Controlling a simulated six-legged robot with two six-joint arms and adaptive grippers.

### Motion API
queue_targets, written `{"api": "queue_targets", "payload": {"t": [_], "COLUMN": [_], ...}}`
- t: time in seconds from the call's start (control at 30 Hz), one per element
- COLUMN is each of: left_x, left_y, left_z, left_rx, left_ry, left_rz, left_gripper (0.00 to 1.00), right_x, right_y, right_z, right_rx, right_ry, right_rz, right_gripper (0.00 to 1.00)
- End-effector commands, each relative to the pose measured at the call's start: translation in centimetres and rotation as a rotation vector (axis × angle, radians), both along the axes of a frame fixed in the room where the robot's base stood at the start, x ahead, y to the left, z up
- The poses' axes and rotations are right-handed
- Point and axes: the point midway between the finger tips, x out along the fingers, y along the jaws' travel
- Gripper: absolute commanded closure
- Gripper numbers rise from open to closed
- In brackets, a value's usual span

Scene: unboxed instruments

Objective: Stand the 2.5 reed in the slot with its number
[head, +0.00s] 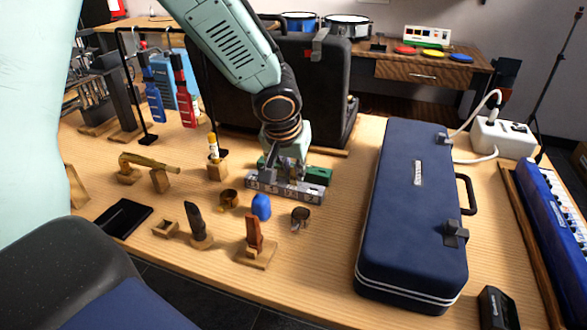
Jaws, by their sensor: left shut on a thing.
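My left gripper (284,172) comes down from above, right over the grey numbered slot rack (283,190). It is shut on a thin piece, taken to be the 2.5 reed, which the fingers almost wholly hide. I cannot read a number on it or tell whether it is in a slot. The rack has dark numerals along its front, too small to read surely except a 2 near its right end. A green box (318,175) lies just behind the rack. My right gripper is not in view.
In front of the rack stand a blue cap (261,207), metal ligatures (301,217) and mouthpieces (198,225) on wooden stands. A navy case (415,215) stands to the right. A dark open case stands close behind.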

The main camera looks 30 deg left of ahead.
Motion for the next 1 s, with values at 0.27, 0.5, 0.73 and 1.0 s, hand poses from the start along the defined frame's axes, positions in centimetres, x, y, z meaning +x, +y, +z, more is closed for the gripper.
{"api": "queue_targets", "payload": {"t": [0.27,0.5,0.73,1.0], "left_x": [0.0,0.0,0.0,0.0], "left_y": [0.0,0.0,0.0,0.0], "left_z": [0.0,-0.01,-0.02,-0.02], "left_rx": [0.0,0.0,0.0,0.0], "left_ry": [0.0,0.0,0.0,0.0], "left_rz": [0.0,0.0,0.0,0.0], "left_gripper": [0.95,0.83,0.63,0.6], "right_x": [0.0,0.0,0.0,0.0], "right_y": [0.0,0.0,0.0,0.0], "right_z": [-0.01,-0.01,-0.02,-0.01], "right_rx": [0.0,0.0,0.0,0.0], "right_ry": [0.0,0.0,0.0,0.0], "right_rz": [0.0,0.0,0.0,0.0], "right_gripper": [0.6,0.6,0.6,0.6]}}
